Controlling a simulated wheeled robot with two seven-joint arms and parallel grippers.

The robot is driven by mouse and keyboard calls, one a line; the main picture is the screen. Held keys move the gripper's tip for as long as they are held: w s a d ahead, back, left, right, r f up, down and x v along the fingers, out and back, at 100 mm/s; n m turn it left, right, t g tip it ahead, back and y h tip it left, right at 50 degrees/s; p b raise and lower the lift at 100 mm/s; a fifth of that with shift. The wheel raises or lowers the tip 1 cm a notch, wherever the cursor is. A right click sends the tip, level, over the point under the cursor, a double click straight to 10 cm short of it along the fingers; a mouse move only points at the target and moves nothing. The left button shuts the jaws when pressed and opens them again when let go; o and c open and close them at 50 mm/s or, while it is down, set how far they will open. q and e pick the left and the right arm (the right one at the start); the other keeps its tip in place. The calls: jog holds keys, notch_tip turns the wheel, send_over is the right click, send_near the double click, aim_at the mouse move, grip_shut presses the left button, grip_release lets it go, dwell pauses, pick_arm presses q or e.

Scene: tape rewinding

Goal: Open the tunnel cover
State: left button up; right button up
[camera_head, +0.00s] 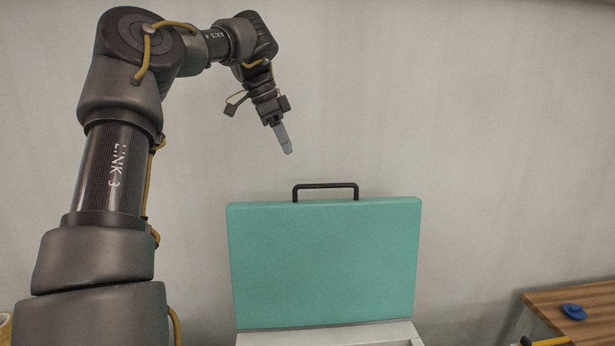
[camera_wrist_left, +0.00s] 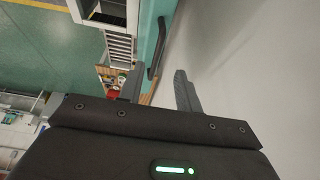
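The teal tunnel cover (camera_head: 325,262) stands raised, nearly upright, on a white box (camera_head: 325,336), with its broad face toward me. A black bar handle (camera_head: 326,186) is on its top edge. My left gripper (camera_head: 286,146) is above and slightly left of the handle, pointing down and apart from it. In the left wrist view, the fingers of my left gripper (camera_wrist_left: 158,85) are spread with nothing between them, and the handle (camera_wrist_left: 157,48) shows beyond the tips. The inside of the box is hidden in the head view. My right gripper is in neither view.
A wooden table (camera_head: 575,305) with a blue object (camera_head: 574,312) on it stands at the lower right. A plain wall (camera_head: 480,120) is behind the cover. The space around my left gripper and above the cover is clear.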

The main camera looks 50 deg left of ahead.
pick_arm(q)
send_over(299, 185)
notch_tip(299, 185, down, 5)
jog(key=shift+w+f, duration=0.1)
jog(key=x, duration=0.1)
jog(key=p+x, duration=0.1)
jog(key=x, duration=0.1)
jog(key=shift+a+f, duration=0.15)
jog(key=shift+f, duration=0.15)
jog(key=shift+f+p, duration=0.3)
jog(key=shift+f, duration=0.2)
jog(key=shift+w+d+f, duration=0.1)
jog(key=shift+w+d, duration=0.15)
jog(key=shift+d, duration=0.05)
jog(key=shift+a, duration=0.1)
grip_shut()
jog(key=shift+s, duration=0.1)
